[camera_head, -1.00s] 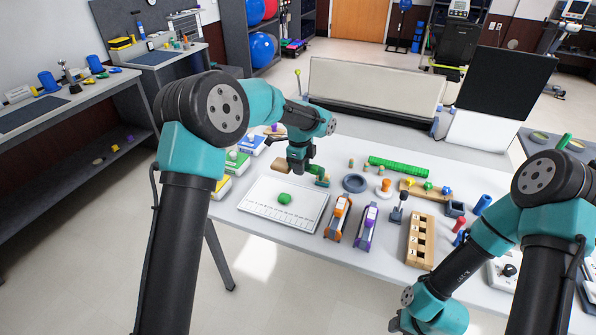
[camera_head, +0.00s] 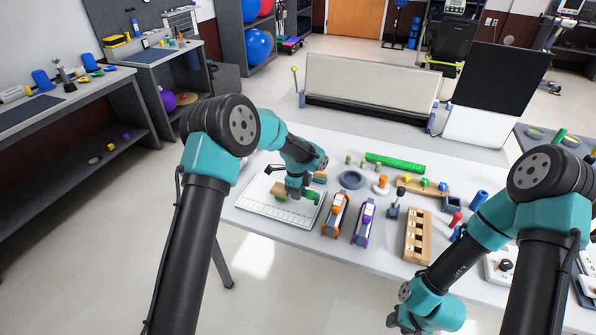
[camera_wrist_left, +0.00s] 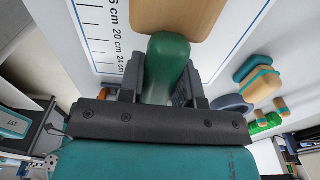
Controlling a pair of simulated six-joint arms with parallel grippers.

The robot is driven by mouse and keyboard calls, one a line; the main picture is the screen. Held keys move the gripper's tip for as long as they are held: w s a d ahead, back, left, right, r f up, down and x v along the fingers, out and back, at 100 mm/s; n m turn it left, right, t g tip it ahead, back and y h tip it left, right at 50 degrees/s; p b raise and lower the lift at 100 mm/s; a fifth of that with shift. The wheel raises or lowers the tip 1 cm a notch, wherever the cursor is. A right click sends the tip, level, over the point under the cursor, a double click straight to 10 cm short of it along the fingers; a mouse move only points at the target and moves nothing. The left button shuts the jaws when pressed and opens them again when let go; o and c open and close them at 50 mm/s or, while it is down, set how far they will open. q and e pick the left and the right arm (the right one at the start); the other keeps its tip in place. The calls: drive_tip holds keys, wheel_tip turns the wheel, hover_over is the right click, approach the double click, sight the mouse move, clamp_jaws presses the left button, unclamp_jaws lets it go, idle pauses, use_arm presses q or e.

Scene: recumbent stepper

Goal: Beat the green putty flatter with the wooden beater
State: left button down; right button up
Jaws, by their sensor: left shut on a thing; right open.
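My left gripper (camera_head: 294,194) is shut on the green handle (camera_wrist_left: 166,65) of the wooden beater. The beater's pale wooden head (camera_wrist_left: 180,14) sticks out ahead of the gripper in the left wrist view, and in the head view the beater (camera_head: 280,189) is low over the white measuring board (camera_head: 256,204). The green putty is hidden now, behind or under the beater head, so I cannot tell whether they touch. My right arm reaches down to the bottom edge of the head view; its gripper is out of view.
Right of the board stand an orange device (camera_head: 336,214) and a purple device (camera_head: 364,222). The table's front edge is close to the board.

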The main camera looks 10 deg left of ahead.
use_arm(q)
wheel_tip(320, 180, up, 14)
drive_tip(key=shift+f, duration=0.25)
idle(0.6)
drive_tip(key=shift+f, duration=0.2)
idle(0.5)
